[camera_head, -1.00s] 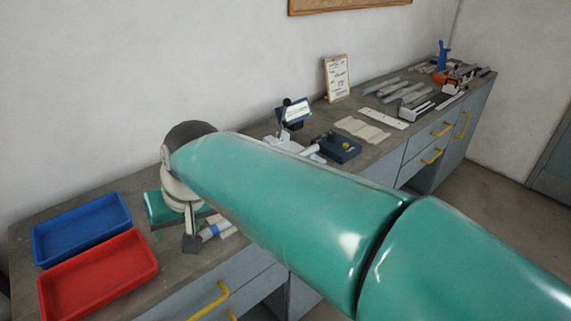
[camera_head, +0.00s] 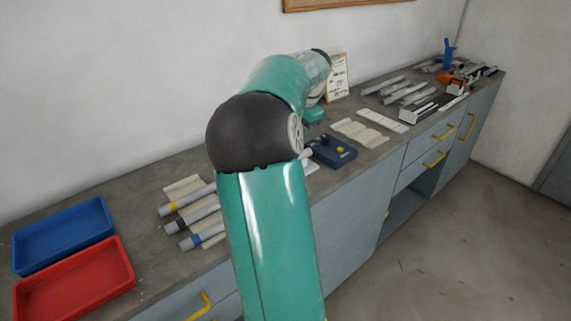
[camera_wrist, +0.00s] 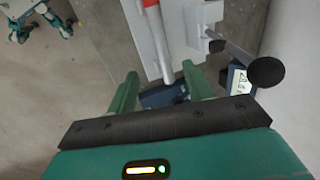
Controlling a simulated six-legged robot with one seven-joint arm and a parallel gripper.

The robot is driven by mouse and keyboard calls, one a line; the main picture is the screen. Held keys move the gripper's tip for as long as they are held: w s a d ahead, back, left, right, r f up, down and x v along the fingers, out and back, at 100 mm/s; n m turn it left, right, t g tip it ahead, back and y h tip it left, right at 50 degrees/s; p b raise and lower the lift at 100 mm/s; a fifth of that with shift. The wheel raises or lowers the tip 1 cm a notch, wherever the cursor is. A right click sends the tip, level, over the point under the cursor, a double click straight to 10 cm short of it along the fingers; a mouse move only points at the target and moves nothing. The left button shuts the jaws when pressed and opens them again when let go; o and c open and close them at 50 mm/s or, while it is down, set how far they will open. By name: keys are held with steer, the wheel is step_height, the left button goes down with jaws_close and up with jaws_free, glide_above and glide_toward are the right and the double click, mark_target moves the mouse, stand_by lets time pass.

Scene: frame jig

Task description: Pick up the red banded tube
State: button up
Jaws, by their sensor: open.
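The red banded tube (camera_wrist: 157,35) shows in the wrist view as a pale tube with a red band near the top edge. It lies along a white fixture (camera_wrist: 140,28). My gripper (camera_wrist: 160,70) is open, with its two green fingers on either side of the tube's lower part in the picture. Nothing is visibly held, and I cannot tell how far the fingertips are above the tube. In the head view my arm hides the red banded tube and most of the fixture.
Tubes with yellow (camera_head: 188,200), dark (camera_head: 196,217) and blue (camera_head: 203,235) bands lie left of my arm. Blue (camera_head: 62,235) and red (camera_head: 75,285) trays stand farther left. A dark blue box (camera_head: 333,151) and a black ball-ended post (camera_wrist: 265,71) are near the fixture.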

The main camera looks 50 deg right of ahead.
steer(key=x, duration=1.3)
steer(key=shift+w+a+f, duration=0.1)
steer(key=shift+w+a, duration=0.05)
steer(key=shift+a, duration=0.15)
jaws_close()
